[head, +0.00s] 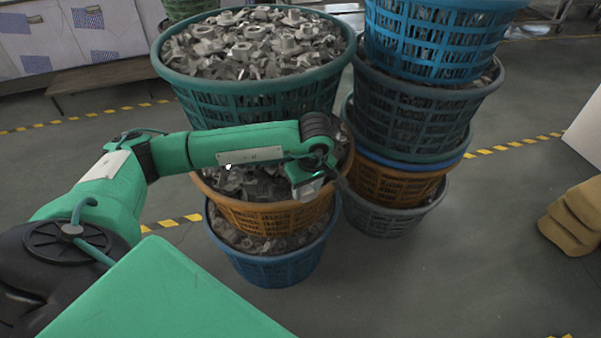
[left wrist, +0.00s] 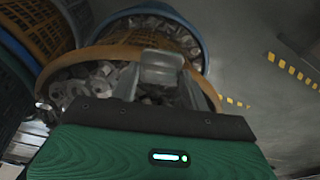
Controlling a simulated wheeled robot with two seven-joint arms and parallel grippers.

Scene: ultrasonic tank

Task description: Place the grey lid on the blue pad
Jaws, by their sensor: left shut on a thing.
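My left gripper (head: 309,190) hangs from the green arm in front of the left basket stack in the head view. In the left wrist view it (left wrist: 160,88) is shut on a grey piece (left wrist: 162,66). The piece shows only in part, and I cannot tell whether it is the grey lid. I cannot make out a separate grey lid or a blue pad in either view. My right gripper is in neither view.
A green basket (head: 262,97) of grey metal parts tops the left stack, above an orange basket (head: 270,218) and a blue basket (head: 275,268). Another stack with a bright blue basket (head: 440,45) stands to the right. Yellow sacks (head: 575,215) lie far right. The floor (head: 440,285) at front right is clear.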

